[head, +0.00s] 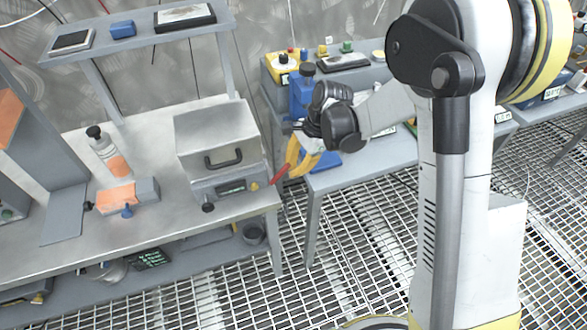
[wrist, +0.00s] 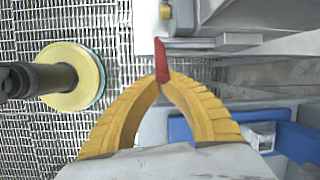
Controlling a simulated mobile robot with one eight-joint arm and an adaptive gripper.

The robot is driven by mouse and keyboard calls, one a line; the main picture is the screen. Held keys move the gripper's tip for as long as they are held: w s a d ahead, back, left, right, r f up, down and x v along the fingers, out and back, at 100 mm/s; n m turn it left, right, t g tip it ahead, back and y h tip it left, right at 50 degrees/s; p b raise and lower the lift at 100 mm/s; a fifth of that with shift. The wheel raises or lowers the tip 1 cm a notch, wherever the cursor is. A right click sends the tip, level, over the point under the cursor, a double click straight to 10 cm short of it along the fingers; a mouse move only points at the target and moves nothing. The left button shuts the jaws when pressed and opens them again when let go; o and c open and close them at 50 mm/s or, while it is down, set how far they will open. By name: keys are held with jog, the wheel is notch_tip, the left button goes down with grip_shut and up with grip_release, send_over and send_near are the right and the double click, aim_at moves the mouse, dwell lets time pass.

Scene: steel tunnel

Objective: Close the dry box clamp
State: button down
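The dry box (head: 221,181) is a grey metal case on the left bench, with a black handle on its sloped lid, which looks down. A red lever (head: 279,176), which looks like its clamp, sticks out beside the box's lower right front corner. In the wrist view the red lever (wrist: 161,58) points up from between my fingertips towards the pale box edge. My gripper (head: 287,170) has yellow fingers; in the wrist view the gripper (wrist: 162,79) has its tips together around the lever's near end. The lever's joint to the box is not clear.
A spray bottle (head: 107,151) and an orange-topped block (head: 128,194) stand left of the box. A second bench (head: 360,176) with a blue item (head: 301,96) is behind my gripper. Grating floor (head: 355,255) lies open between the left bench and my arm.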

aim_at(282, 169)
jog(key=shift+a+r, duration=0.1)
jog(key=shift+s+a+r+t+h+p, duration=0.1)
jog(key=shift+a+r+t+h+p, duration=0.2)
jog(key=shift+h, duration=0.4)
jog(key=shift+s+a+r+t+h+p, duration=0.1)
jog(key=shift+a+r+h+p, duration=0.1)
jog(key=shift+r+h+p, duration=0.35)
jog(key=h, duration=0.1)
jog(key=a+h, duration=0.1)
jog(key=r+t+h, duration=0.1)
jog(key=h, duration=0.1)
jog(key=shift+s+a, duration=0.2)
jog(key=shift+a, duration=0.1)
jog(key=shift+a+r, duration=0.1)
jog(key=shift+a, duration=0.1)
jog(key=shift+s+a, duration=0.1)
jog(key=shift+a, duration=0.05)
